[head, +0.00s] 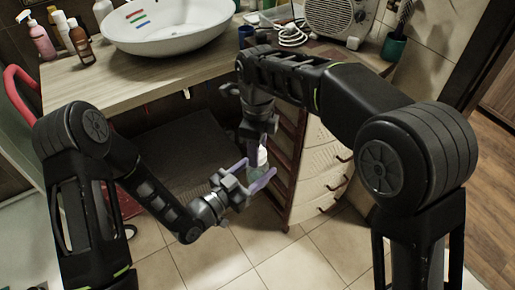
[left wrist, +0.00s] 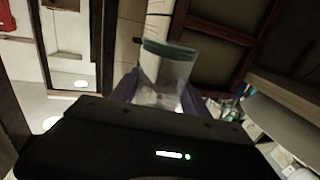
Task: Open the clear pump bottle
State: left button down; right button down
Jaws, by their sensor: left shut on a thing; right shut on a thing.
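The clear pump bottle (head: 262,157) is held in the air between my two grippers, in front of the counter. Its white upper part shows in the head view; the lower body is mostly hidden by fingers. My left gripper (head: 257,177) is shut around the bottle's body from the lower left. My right gripper (head: 258,142) reaches down from above and is shut at the bottle's top; its hold is partly hidden. In the left wrist view the see-through bottle (left wrist: 167,72) stands between the purple fingers, with a dark teal band across it.
A wooden counter (head: 95,92) carries a white basin (head: 165,28), several bottles at its left, a radio (head: 338,18) and a coiled white cable. A white drawer unit (head: 318,170) with dark handles stands close behind the grippers. Tiled floor (head: 300,262) below is clear.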

jog(key=n, duration=0.5)
jog(key=shift+n, duration=0.3)
jog(key=n, duration=1.6)
jog(key=shift+n, duration=0.3)
jog(key=n, duration=0.5)
jog(key=shift+n, duration=0.4)
jog(key=n, duration=0.5)
jog(key=shift+r+n, duration=0.1)
jog(key=shift+n, duration=0.2)
jog(key=n, duration=1.7)
jog(key=shift+r, duration=0.2)
